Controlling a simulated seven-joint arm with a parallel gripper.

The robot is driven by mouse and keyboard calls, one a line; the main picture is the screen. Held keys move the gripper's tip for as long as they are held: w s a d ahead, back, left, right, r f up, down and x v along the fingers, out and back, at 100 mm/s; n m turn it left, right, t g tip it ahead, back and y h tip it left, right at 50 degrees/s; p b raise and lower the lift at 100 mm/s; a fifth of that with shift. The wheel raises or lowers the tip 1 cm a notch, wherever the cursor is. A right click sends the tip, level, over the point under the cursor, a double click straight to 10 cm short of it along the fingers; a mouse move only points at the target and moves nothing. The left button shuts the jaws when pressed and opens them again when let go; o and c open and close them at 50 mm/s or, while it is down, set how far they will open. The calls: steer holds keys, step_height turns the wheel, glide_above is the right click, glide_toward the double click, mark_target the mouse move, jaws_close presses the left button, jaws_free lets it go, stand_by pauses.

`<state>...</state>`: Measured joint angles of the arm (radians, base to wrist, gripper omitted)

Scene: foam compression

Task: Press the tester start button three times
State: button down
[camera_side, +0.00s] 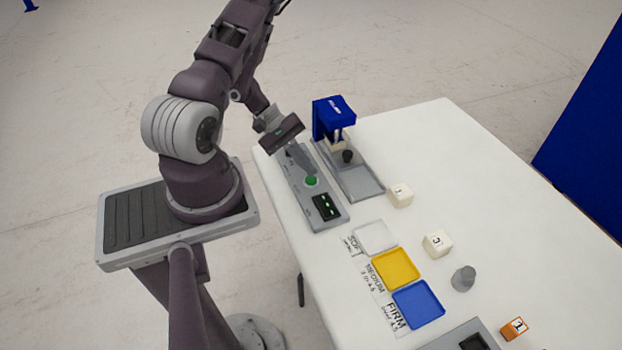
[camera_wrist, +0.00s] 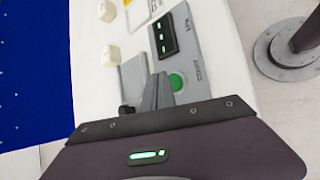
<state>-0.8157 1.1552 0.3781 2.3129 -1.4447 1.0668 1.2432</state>
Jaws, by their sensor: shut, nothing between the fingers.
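The green round start button (camera_side: 311,181) sits on the grey tester control panel (camera_side: 335,221), beside a black display (camera_side: 326,206) with green lit marks. My gripper (camera_side: 309,170) is shut and empty, its fingertips pointing down close behind the button. In the wrist view the button (camera_wrist: 175,82) shows just right of the shut fingertips (camera_wrist: 158,80), and the display (camera_wrist: 162,37) is above it. I cannot tell whether the fingertips touch the button.
Pale foam cubes (camera_side: 400,195) (camera_side: 437,243) stand right of the tester. White (camera_side: 375,238), yellow (camera_side: 396,268) and blue trays (camera_side: 417,304) line the table's near side. A grey cylinder (camera_side: 463,278) and an orange-sided cube (camera_side: 514,328) stand farther right.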

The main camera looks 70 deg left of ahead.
mark_target(308, 178)
steer(key=shift+r, duration=2.55)
steer(key=w+d+r+m+g, duration=0.2)
steer(key=d+r+m+g, duration=0.2)
steer(key=d+r+m, duration=0.9)
steer(key=s+d+r+m+t+y, duration=0.1)
steer(key=s+d+r+t+y, duration=0.1)
steer(key=s+r, duration=0.3)
steer(key=s+d+r+m+t+y, duration=0.2)
steer(key=s+d+r+y, duration=0.2)
steer(key=r, duration=0.6)
steer(key=s+y, duration=0.1)
steer(key=s, duration=0.1)
steer(key=shift+s, duration=0.3)
